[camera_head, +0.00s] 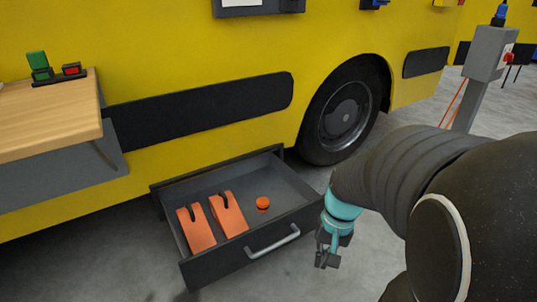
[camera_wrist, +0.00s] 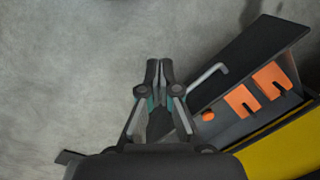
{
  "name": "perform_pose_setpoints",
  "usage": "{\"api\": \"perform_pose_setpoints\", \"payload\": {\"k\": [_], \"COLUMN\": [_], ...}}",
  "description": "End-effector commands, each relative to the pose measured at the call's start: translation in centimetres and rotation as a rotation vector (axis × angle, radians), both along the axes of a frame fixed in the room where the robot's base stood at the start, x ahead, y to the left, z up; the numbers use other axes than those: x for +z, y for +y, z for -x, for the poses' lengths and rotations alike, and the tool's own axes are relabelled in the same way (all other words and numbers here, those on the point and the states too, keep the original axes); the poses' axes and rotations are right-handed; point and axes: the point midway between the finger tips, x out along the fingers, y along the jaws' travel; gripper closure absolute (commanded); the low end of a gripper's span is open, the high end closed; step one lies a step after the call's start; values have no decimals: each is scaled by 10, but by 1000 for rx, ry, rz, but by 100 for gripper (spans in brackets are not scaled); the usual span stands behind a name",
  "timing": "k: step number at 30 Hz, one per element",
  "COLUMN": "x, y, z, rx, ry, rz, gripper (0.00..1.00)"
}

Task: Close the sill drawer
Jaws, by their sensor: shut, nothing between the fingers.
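The sill drawer (camera_head: 297,187) is pulled out from the lower side of the yellow vehicle. It is dark grey with a light bar handle (camera_head: 273,241) on its front. Inside lie two orange wedge-shaped blocks (camera_head: 229,214) and a small orange round piece (camera_head: 263,203). My gripper (camera_head: 329,260) is to the right of the drawer front, apart from the handle, fingers pointing down. In the wrist view my gripper (camera_wrist: 159,66) is shut and empty, left of the handle (camera_wrist: 208,76) and the drawer front (camera_wrist: 247,58).
The yellow vehicle (camera_head: 200,50) stands behind the drawer, with a black wheel (camera_head: 346,112) to its right. A wooden-topped bench (camera_head: 45,112) with green and red blocks is at left. A grey post box (camera_head: 487,55) stands at far right. The floor before the drawer is clear.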

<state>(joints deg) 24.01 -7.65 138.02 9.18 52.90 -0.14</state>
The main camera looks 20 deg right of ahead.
Motion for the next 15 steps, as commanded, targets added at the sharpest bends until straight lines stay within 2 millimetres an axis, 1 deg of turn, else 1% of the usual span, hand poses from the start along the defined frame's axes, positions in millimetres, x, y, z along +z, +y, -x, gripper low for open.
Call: {"api": "perform_pose_setpoints", "payload": {"k": [1, 3, 11, 15], "x": [-9, -20, -62, -85], "y": [-5, -10, -24, -31], "z": [-2, -6, -22, -32], "rx": [-49, -114, -377, -533], "ry": [36, 74, 199, 254], "rz": [-41, -98, -331, -470], "gripper": [100, 100, 100, 100]}}
